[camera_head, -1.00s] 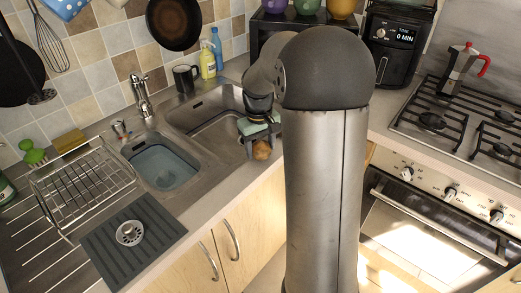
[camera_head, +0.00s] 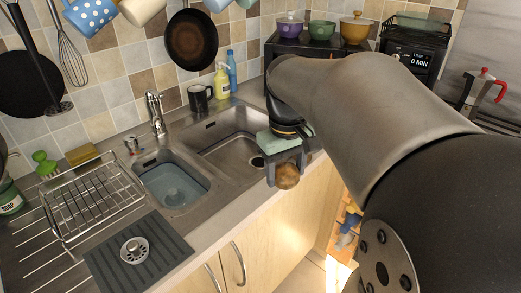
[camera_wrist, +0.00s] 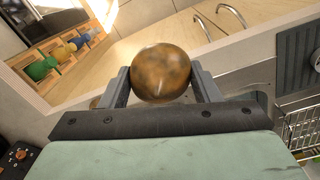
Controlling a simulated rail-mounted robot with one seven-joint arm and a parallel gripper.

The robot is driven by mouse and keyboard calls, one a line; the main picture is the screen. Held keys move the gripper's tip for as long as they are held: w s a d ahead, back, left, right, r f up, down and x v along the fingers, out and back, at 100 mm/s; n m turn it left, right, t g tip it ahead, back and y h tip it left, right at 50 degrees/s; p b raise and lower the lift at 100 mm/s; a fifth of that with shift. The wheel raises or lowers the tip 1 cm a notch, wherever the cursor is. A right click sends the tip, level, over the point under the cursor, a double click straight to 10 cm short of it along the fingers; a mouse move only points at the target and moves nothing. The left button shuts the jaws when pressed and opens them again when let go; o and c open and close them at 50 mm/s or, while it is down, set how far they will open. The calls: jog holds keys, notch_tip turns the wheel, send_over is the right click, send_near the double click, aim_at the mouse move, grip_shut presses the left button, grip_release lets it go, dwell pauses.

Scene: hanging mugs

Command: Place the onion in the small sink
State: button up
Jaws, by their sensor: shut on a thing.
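The onion (camera_head: 287,176) is round and brown. My gripper (camera_head: 286,174) is shut on it, and the wrist view shows the onion (camera_wrist: 161,73) between the two grey fingers (camera_wrist: 160,84). In the head view the onion hangs at the front edge of the counter, in front of the large basin. The small sink (camera_head: 173,184) is the bluish basin to the left of the large one, and it looks empty. The onion is to the right of the small sink and apart from it.
The large basin (camera_head: 228,150) lies between the small sink and my arm. A tap (camera_head: 155,112) stands behind the small sink. A wire dish rack (camera_head: 92,197) and a dark ridged mat (camera_head: 110,258) with a strainer (camera_head: 134,250) lie left. Mugs (camera_head: 140,10) hang above.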

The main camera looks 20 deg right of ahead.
jog(key=shift+o, duration=1)
jog(key=shift+c, duration=1)
jog(key=shift+w, duration=0.2)
jog(key=shift+n, duration=0.3)
jog(key=w+a+f, duration=0.2)
jog(key=w+a, duration=0.2)
jog(key=w, duration=0.1)
jog(key=w+a+f+p, duration=0.1)
jog(key=w+a+f, duration=0.2)
jog(key=w+a, duration=0.1)
jog(key=w+a+f, duration=0.3)
jog(key=w+a, duration=0.1)
jog(key=w, duration=0.2)
jog(key=shift+w+a+p, duration=0.1)
jog(key=shift+w+p, duration=0.3)
jog(key=w+a+f, duration=0.1)
jog(key=a+f, duration=0.1)
jog(key=f, duration=0.2)
jog(key=w+a+f, duration=0.2)
jog(key=a+f, duration=0.1)
jog(key=w+a+f+p, duration=0.1)
jog(key=a+f, duration=0.2)
jog(key=f, duration=0.1)
jog(key=shift+w+a+f, duration=0.25)
jog(key=shift+f, duration=0.05)
jog(key=shift+f+p, duration=0.3)
jog(key=shift+f, duration=1.8)
